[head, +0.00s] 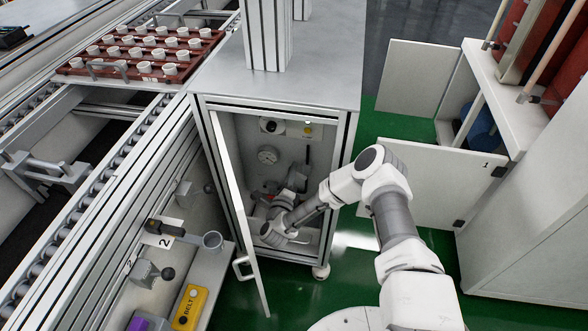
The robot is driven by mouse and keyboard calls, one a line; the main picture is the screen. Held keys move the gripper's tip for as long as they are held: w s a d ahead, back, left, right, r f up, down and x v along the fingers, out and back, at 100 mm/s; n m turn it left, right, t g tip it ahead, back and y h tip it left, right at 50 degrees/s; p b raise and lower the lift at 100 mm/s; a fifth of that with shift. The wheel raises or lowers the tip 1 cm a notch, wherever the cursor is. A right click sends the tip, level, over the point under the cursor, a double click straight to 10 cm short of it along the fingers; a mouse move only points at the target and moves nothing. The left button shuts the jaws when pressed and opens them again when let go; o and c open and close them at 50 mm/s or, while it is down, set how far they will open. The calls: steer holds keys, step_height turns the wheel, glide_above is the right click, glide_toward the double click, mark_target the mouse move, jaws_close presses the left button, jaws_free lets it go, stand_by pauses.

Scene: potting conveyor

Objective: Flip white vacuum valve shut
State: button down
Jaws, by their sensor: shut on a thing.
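An open-fronted cabinet (229,130) holds a panel of fittings, and my arm reaches into it. A dark upright lever (308,155) shows just above the gripper. I cannot clearly tell a white valve body apart from my white arm links and the pale panel.
The cabinet's door (238,210) stands open on the left, close beside my arm. A red tray of white pots (140,50) sits on the conveyor.

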steer(key=n, duration=0.1)
steer(key=f+n, duration=0.1)
steer(key=n, duration=0.1)
steer(key=shift+a+f, duration=0.15)
steer(key=shift+a, duration=0.05)
steer(key=shift+f+n, duration=0.4)
steer(key=shift+n, duration=0.7)
steer(key=c, duration=0.8)
jaws_free()
